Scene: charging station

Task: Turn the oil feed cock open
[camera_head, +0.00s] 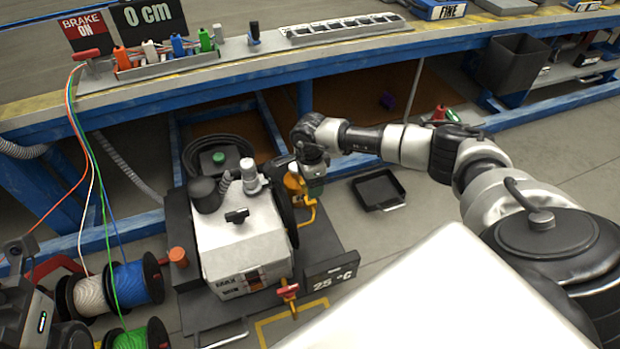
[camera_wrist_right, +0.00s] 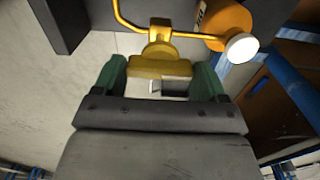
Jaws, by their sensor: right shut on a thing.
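The oil feed cock has a yellow handle (camera_wrist_right: 160,67) on a yellow pipe, which also shows in the head view (camera_head: 308,214) at the right side of the grey machine (camera_head: 240,235). My right gripper (camera_wrist_right: 158,78) is shut on this handle, with a green finger on each side of it. In the head view my right gripper (camera_head: 313,180) is beside the machine and largely hides the handle. An orange cylinder (camera_wrist_right: 222,22) with a pale end is close to the handle. My left gripper is not in view.
A temperature display (camera_head: 332,276) reading 25 °C and a red-handled valve (camera_head: 288,291) are at the machine's front right. A black tray (camera_head: 378,189) lies on the floor to the right. The blue-framed bench (camera_head: 290,68) stands behind. Cable spools (camera_head: 137,283) are at the left.

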